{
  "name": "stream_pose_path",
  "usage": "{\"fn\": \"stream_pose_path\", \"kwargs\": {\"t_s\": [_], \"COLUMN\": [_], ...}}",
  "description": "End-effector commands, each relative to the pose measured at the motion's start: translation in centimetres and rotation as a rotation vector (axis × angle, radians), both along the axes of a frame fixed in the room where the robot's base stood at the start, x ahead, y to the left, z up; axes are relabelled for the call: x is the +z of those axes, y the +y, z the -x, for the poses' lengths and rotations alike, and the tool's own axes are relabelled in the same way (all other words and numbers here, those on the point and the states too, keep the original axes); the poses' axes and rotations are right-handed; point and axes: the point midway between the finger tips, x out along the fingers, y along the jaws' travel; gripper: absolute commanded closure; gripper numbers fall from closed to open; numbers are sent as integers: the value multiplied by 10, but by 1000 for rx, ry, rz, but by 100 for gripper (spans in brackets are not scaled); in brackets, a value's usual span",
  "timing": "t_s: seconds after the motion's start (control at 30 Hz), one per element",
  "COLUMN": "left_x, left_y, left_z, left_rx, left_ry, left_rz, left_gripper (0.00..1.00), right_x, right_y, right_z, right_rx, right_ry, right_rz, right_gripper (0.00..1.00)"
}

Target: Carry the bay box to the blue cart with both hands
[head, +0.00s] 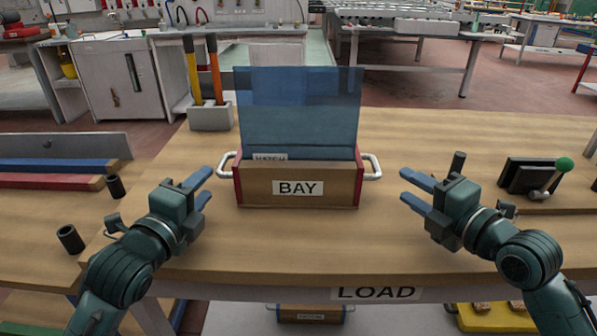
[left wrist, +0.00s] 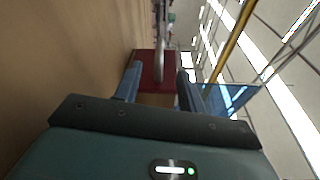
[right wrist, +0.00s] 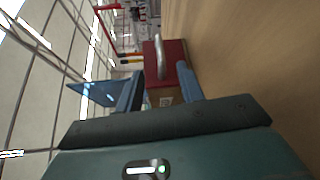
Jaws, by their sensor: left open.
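The bay box (head: 330,188) stands upright on the wooden bench, with a wooden front labelled BAY and red ends. A blue glass sheet (head: 300,105) stands up in it. A white handle sticks out at its left end (head: 226,165) and right end (head: 373,168). My left gripper (head: 208,186) is open and empty, left of and nearer than the left handle; that handle (left wrist: 159,45) lines up between its fingers in the left wrist view. My right gripper (head: 404,186) is open and empty, apart from the right handle (right wrist: 160,60). I cannot make out a blue cart.
A grey holder (head: 210,116) with orange-handled tools stands behind the box at left. A black device with a green-knobbed lever (head: 563,166) is at right. Blue and red strips (head: 60,172) lie at left near dark cylinders (head: 70,238). The bench front (head: 300,255) is clear.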

Motion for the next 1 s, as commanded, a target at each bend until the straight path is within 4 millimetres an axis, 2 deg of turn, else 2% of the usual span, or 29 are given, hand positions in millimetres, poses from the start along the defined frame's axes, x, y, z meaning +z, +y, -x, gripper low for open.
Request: {"fn": "stream_pose_path", "kwargs": {"t_s": [0.1,0.3,0.5,0.7,0.93,1.0], "left_x": [0,-3,-4,-5,-5,-5], "left_y": [-5,-13,-18,-20,-20,-20], "left_z": [-25,-61,-85,-93,-93,-93], "left_rx": [1,0,0,-1,-1,-1], "left_ry": [-2,1,0,0,0,0], "left_rz": [3,3,1,0,0,0], "left_gripper": [60,60,60,60,60,64], "right_x": [-1,-6,-9,-10,-10,-10], "right_y": [14,34,47,51,51,51], "right_z": [-21,-53,-73,-80,-80,-80], "right_rx": [1,1,1,1,1,1], "right_ry": [0,1,1,1,1,1], "right_rz": [-6,-3,-1,1,1,1], "right_gripper": [62,62,62,62,62,66]}}
